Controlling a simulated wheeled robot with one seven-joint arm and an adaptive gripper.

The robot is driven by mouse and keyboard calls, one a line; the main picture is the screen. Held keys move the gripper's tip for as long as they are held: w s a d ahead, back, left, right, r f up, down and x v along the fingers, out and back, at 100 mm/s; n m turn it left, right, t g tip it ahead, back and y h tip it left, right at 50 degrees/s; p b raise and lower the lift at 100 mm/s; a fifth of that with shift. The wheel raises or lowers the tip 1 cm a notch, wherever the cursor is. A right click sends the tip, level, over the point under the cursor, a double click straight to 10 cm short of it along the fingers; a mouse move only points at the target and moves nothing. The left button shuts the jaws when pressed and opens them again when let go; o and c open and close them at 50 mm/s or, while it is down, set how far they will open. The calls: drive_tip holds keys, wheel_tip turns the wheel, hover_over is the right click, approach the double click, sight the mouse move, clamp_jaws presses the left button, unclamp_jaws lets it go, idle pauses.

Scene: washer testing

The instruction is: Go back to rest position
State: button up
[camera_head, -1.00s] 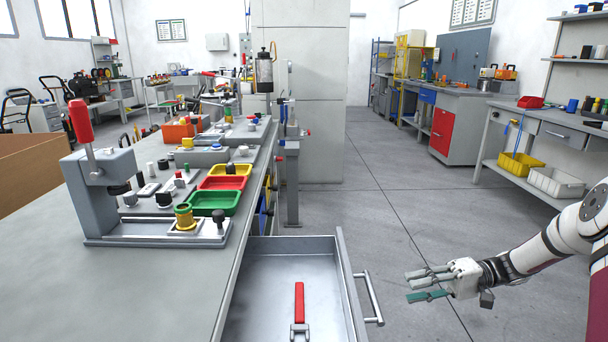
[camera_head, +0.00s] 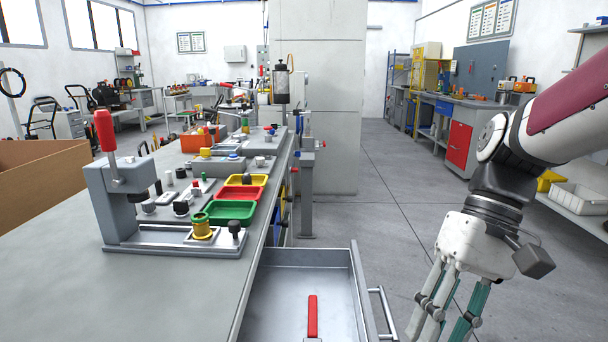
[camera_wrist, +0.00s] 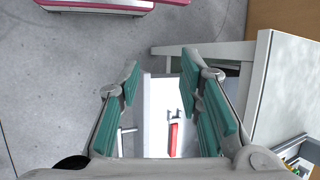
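My gripper (camera_head: 445,318) hangs at the lower right of the head view, pointing down, to the right of the open drawer. Its fingertips are cut off by the lower edge there. In the wrist view my gripper (camera_wrist: 165,95) shows its green-padded fingers spread apart with nothing between them. Beyond the fingers lies the open drawer (camera_wrist: 157,105), well away from them. A red-handled tool (camera_head: 312,316) lies in the drawer (camera_head: 290,285); it also shows in the wrist view (camera_wrist: 174,138).
The grey workbench (camera_head: 180,290) carries a press with a red lever (camera_head: 105,130) and green (camera_head: 230,212), red and yellow trays. The drawer handle (camera_head: 382,312) sticks out toward my gripper. Open floor (camera_head: 400,220) lies behind, with side benches at the right.

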drive_tip(key=s+d+m+t+h, duration=0.15)
drive_tip(key=s+t+h, duration=0.25)
drive_tip(key=s, duration=1.1)
wheel_tip(320, 180, up, 29)
drive_tip(key=d+t+p, duration=0.1)
drive_tip(key=t+p, duration=0.3)
drive_tip(key=p, duration=2.4)
drive_tip(key=shift+n, duration=0.35)
drive_tip(key=shift+w+d, duration=0.1)
drive_tip(key=shift+d, duration=0.05)
